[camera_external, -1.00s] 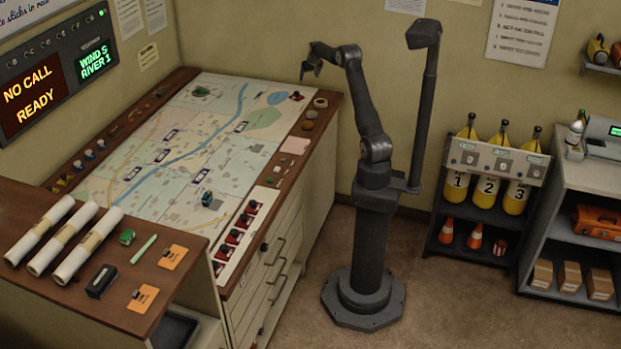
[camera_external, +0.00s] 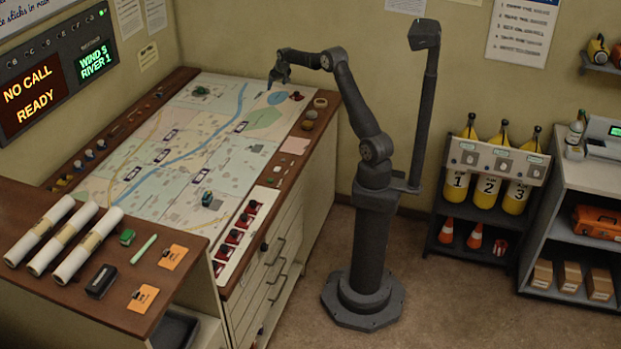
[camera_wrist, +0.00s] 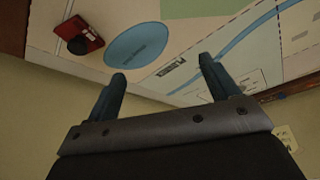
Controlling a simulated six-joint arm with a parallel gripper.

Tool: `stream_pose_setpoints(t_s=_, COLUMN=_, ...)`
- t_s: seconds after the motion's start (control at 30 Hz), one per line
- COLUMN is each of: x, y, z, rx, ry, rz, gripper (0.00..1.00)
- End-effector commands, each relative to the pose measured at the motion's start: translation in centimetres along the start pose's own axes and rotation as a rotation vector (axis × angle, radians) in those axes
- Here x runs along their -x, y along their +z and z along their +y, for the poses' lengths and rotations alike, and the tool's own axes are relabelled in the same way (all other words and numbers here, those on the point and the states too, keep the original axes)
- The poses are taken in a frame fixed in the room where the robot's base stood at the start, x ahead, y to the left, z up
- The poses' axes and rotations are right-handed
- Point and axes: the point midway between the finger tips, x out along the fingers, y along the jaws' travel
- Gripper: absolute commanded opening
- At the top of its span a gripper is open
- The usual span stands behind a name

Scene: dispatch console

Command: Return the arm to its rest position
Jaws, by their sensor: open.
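My gripper (camera_external: 279,75) is over the far right part of the map table (camera_external: 165,205), near the blue oval on the map. In the wrist view my gripper (camera_wrist: 165,85) shows two separate fingers with nothing between them. It is open and empty, above the map surface (camera_wrist: 230,50). My arm reaches from its floor column up and left over the table. The exact height of the fingertips above the map is hard to tell.
A red piece (camera_wrist: 82,36) with a dark knob lies near the blue oval (camera_wrist: 139,45). White rolls (camera_external: 75,245) lie on the front counter. A rack of yellow cylinders (camera_external: 487,170) stands right of my column. Floor between is clear.

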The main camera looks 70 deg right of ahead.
Motion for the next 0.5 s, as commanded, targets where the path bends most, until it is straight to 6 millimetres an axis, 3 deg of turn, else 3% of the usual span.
stream_pose_setpoints(t_s=0.5, x=0.0, y=0.1, z=-10.6, rx=0.116, ry=-0.049, rz=0.0, gripper=0.8)
